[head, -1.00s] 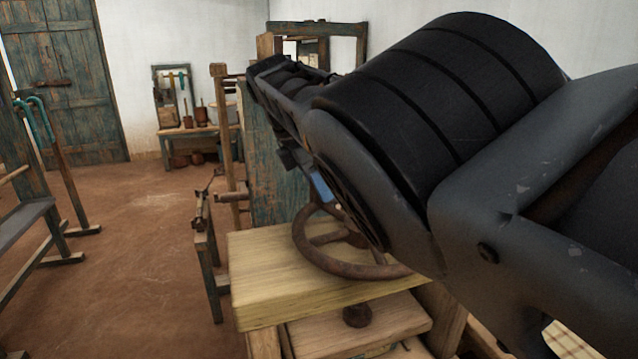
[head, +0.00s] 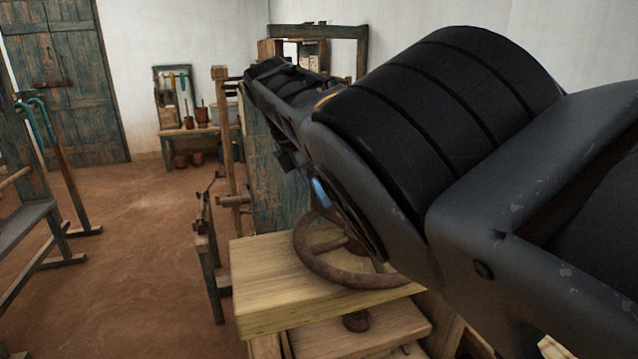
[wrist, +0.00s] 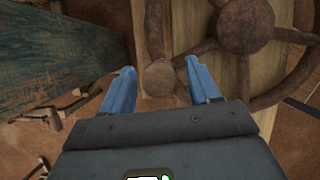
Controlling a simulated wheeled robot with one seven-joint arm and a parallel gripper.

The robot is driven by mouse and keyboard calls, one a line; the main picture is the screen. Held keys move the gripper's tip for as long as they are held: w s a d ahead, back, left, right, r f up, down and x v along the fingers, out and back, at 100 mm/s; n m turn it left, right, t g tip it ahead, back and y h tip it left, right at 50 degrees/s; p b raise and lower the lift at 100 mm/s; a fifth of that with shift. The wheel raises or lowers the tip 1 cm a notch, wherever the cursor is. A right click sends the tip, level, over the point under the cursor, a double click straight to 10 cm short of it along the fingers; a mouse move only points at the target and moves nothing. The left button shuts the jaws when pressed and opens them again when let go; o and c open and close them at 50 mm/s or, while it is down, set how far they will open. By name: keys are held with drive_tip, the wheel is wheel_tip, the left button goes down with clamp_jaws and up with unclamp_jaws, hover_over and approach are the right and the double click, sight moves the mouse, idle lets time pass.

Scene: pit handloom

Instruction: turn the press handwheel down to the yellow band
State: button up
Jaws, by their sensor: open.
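The press handwheel (head: 345,270) is a rusty brown spoked ring above the pale wooden top beam (head: 275,285) of the press. In the wrist view its hub (wrist: 245,25) and spokes show at the upper right. A round brown knob (wrist: 158,78) at the wheel's left side lies between my gripper's two blue fingers. My gripper (wrist: 160,66) is open, with a gap visible on both sides of the knob. In the head view my arm hides most of the gripper and the wheel's far side; only a bit of blue finger shows. I see no yellow band in either view.
A worn blue-green wooden panel (wrist: 65,65) stands close to the left of my gripper. A lower wooden board (head: 365,332) lies under the top beam. A loom frame (head: 35,210) stands at the left and a bench (head: 195,140) at the back. Open earth floor lies between.

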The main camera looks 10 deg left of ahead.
drive_tip(key=p+v, duration=0.3)
drive_tip(key=v, duration=0.3)
drive_tip(key=shift+r, duration=0.25)
drive_tip(key=shift+a, duration=0.1)
